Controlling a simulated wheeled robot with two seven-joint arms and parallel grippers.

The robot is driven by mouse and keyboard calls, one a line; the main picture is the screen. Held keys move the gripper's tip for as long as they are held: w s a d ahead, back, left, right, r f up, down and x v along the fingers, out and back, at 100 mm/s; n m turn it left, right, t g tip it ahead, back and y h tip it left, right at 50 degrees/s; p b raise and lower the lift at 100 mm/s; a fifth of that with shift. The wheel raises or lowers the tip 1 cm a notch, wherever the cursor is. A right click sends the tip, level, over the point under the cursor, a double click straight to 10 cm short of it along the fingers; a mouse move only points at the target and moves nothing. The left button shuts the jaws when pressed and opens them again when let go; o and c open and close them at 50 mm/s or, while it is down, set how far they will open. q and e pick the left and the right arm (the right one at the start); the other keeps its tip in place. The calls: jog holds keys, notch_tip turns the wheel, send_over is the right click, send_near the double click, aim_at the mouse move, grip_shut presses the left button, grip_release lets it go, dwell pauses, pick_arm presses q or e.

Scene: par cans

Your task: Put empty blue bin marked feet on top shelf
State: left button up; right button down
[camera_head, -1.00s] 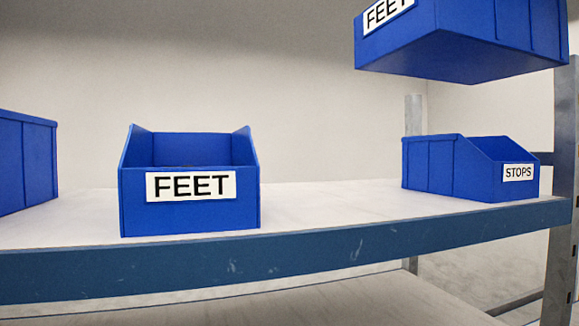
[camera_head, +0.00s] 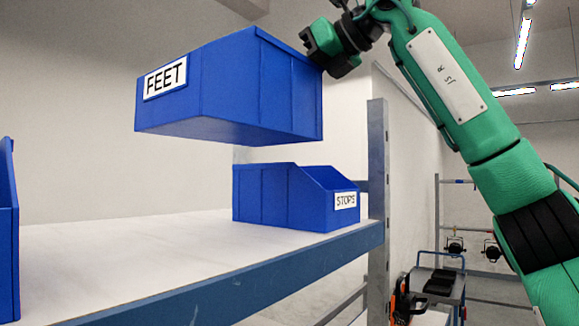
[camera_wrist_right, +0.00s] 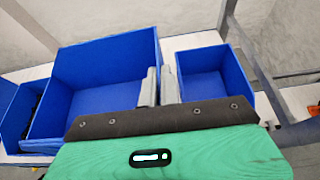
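The held blue bin marked FEET (camera_head: 230,90) hangs in the air above the white shelf board (camera_head: 130,255), roughly level. My right gripper (camera_head: 325,45) is at its upper right edge in the head view. In the right wrist view my right gripper (camera_wrist_right: 159,88) has its two grey fingers on either side of the bin's side wall, shut on it. The inside of the bin (camera_wrist_right: 105,95) looks empty there. My left gripper is in neither view.
A blue bin marked STOPS (camera_head: 295,198) stands on the shelf below the held bin. Another blue bin (camera_head: 8,235) is cut off at the left edge. A steel post (camera_head: 377,200) stands right of the shelf. The board between the bins is clear.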

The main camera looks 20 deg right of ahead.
notch_tip(320, 180, down, 15)
jog(key=p, duration=0.2)
jog(key=shift+s+d, duration=0.25)
jog(key=shift+d, duration=0.1)
jog(key=shift+s+a+f, duration=0.1)
jog(key=shift+f, duration=0.1)
jog(key=c, duration=1.6)
grip_release()
jog(key=shift+c, duration=0.2)
jog(key=shift+r, duration=0.1)
